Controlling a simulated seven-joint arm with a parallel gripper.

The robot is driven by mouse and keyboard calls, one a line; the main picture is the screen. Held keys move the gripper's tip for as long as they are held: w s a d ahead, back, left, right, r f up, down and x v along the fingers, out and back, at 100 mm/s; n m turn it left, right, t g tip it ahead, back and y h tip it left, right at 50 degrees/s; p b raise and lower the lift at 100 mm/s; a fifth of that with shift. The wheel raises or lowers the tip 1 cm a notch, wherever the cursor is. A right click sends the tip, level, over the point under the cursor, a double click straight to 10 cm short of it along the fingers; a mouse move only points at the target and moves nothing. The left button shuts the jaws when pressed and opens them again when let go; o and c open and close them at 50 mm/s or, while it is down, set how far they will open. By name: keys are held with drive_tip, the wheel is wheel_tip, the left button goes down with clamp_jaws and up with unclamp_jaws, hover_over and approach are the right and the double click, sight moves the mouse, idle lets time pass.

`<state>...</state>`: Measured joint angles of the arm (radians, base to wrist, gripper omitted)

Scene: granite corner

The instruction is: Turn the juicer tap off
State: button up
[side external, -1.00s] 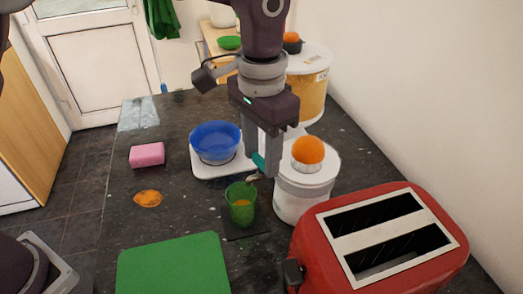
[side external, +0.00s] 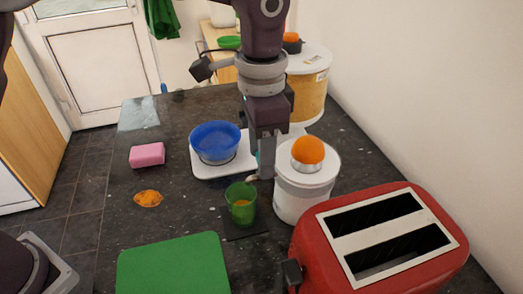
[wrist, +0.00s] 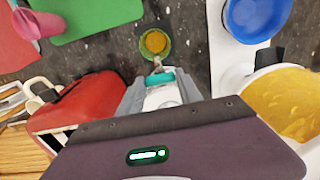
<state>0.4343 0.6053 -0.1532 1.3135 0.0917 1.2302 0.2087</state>
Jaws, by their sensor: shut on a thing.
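The juicer (side external: 306,191) is a white cylinder with an orange (side external: 307,150) on top. Its tap spout (side external: 259,177) points left over a green glass (side external: 241,205) holding orange juice. My gripper (side external: 264,168) points down beside the juicer, at the tap. In the wrist view my gripper (wrist: 160,84) has a finger on either side of the teal tap handle (wrist: 160,77), shut on it. The spout and the glass (wrist: 155,44) show beyond. In the side view the fingers hide most of the handle. I cannot make out any stream of juice.
A red toaster (side external: 385,244) stands close in front of the juicer. A blue bowl (side external: 215,142) sits on a white scale (side external: 240,162) behind the glass. A green board (side external: 175,268), pink sponge (side external: 147,155) and orange half (side external: 148,198) lie to the left.

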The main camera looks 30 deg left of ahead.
drive_tip(key=o, duration=1.4)
wheel_tip(320, 180, up, 7)
drive_tip(key=shift+r, duration=0.1)
